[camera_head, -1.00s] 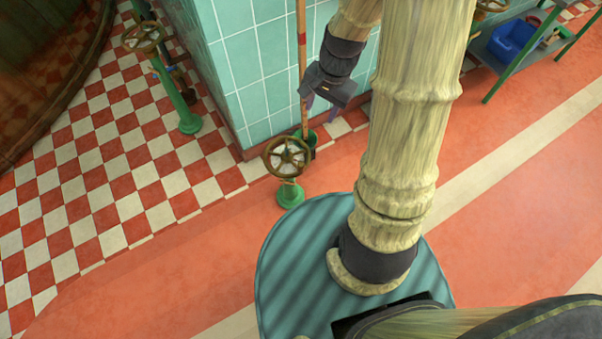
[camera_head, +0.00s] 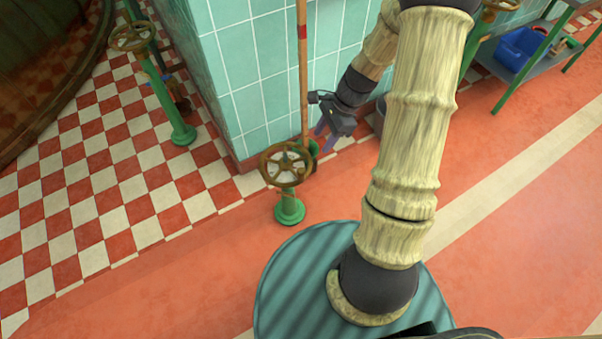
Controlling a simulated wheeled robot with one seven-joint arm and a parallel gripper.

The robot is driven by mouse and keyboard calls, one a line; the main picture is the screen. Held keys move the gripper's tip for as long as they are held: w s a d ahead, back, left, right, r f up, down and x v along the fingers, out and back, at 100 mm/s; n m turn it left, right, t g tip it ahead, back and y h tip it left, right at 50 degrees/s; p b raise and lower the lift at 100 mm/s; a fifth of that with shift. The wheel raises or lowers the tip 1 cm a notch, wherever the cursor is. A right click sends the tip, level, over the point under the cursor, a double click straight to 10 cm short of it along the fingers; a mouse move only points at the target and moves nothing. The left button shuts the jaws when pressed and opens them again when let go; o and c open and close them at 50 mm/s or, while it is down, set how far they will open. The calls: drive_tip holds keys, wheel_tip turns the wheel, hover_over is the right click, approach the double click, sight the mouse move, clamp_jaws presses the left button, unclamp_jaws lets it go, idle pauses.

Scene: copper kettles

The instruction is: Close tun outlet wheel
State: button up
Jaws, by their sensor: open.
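A brass hand wheel (camera_head: 287,164) sits on a short green pedestal (camera_head: 289,211) just in front of me, by the tiled corner. A second brass wheel (camera_head: 132,37) on a green post (camera_head: 172,105) stands at the upper left on the checkered floor. A third brass wheel (camera_head: 498,5) is partly cut off at the top right. Which one is the tun outlet wheel is not marked. My gripper (camera_head: 323,147) is open and empty. In the picture it is just up and right of the near wheel, fingers pointing down, apart from its rim.
A tiled wall block (camera_head: 265,70) stands behind the near wheel, with a wooden pole (camera_head: 303,75) upright against it. A large round vessel (camera_head: 45,60) is at the upper left. A shelf (camera_head: 510,68) holds a blue bin (camera_head: 522,48) at right. The red floor (camera_head: 500,190) at right is clear.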

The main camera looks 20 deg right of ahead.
sight(303, 169)
drive_tip(key=b+x, duration=0.6)
drive_tip(key=x, duration=1.1)
drive_tip(key=shift+w+f, duration=0.1)
drive_tip(key=shift+f, duration=0.15)
clamp_jaws()
